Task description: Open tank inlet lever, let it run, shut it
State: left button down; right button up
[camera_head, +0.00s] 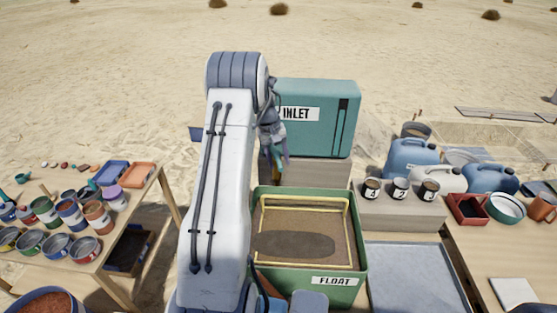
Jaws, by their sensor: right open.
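The teal tank (318,130) labelled INLET stands on a grey block behind the green FLOAT tub (360,255). A dark vertical strip (342,118) runs down the tank's front at the right. My right arm rises in front and covers the tank's left side. My right gripper (275,172) hangs open, pointing down, beside the tank's lower left in the picture. I cannot make out the inlet lever; the arm or gripper may hide it. The FLOAT tub holds a yellow frame (303,204) and a brown surface with a dark oval patch. My left gripper is not in view.
A wooden table (120,238) at left carries several paint cups and trays. At right, numbered cups (400,188) stand on a grey block, with blue jugs (410,158) behind. A grey tray (410,275) lies right of the tub. Open sand lies beyond.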

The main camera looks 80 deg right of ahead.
notch_tip(320, 180, up, 10)
jog(key=w+b, duration=0.2)
jog(key=shift+a+r, duration=0.15)
jog(key=shift+a, duration=0.2)
dwell(0.3)
